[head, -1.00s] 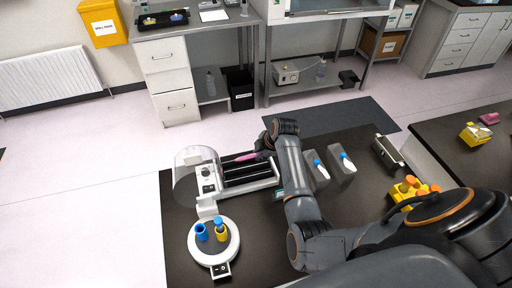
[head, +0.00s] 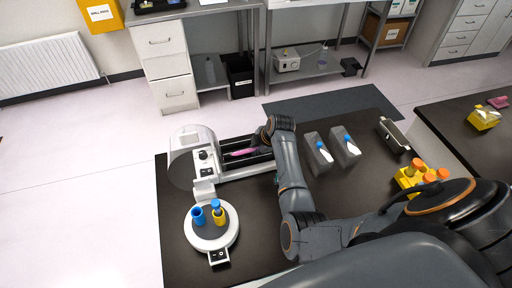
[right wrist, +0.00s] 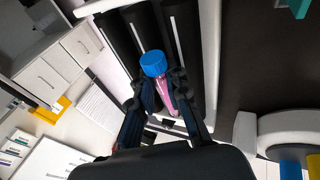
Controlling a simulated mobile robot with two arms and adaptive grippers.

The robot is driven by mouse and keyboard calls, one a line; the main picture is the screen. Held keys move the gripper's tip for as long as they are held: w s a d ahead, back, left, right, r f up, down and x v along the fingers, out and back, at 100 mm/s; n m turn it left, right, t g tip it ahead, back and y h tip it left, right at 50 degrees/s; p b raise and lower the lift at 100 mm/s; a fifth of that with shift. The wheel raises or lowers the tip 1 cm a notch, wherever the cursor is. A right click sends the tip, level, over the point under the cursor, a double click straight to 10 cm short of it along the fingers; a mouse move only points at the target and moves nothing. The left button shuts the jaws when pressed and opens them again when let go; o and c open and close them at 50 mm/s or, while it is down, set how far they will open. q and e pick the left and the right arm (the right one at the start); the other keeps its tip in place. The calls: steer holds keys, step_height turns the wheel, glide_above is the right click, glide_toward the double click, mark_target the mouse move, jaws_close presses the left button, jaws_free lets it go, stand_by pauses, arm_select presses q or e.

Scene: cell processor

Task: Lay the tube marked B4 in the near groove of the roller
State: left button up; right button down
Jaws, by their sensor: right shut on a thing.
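The roller (head: 188,145) is a white machine with a domed drum at its left end and several dark parallel bars. It stands on the dark table. A tube with pink contents (head: 240,152) lies over the bars. In the right wrist view the tube (right wrist: 165,95) has a blue cap, and its marking cannot be read. My right gripper (head: 259,145) is shut on the tube, with one finger on each side. The bars and grooves show beneath it in the right wrist view. Whether the tube touches the bars cannot be told. My left gripper is not in view.
A round white device (head: 212,232) with blue and yellow tubes stands in front of the roller. Two grey holders with blue-capped items (head: 346,148) and a yellow rack with orange caps (head: 418,180) are to the right. My right arm crosses the table.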

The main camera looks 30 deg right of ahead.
steer(key=shift+s+f, duration=0.1)
steer(key=shift+f, duration=0.05)
steer(key=c, duration=1.2)
jaws_free()
steer(key=v, duration=1.2)
steer(key=shift+s, duration=0.1)
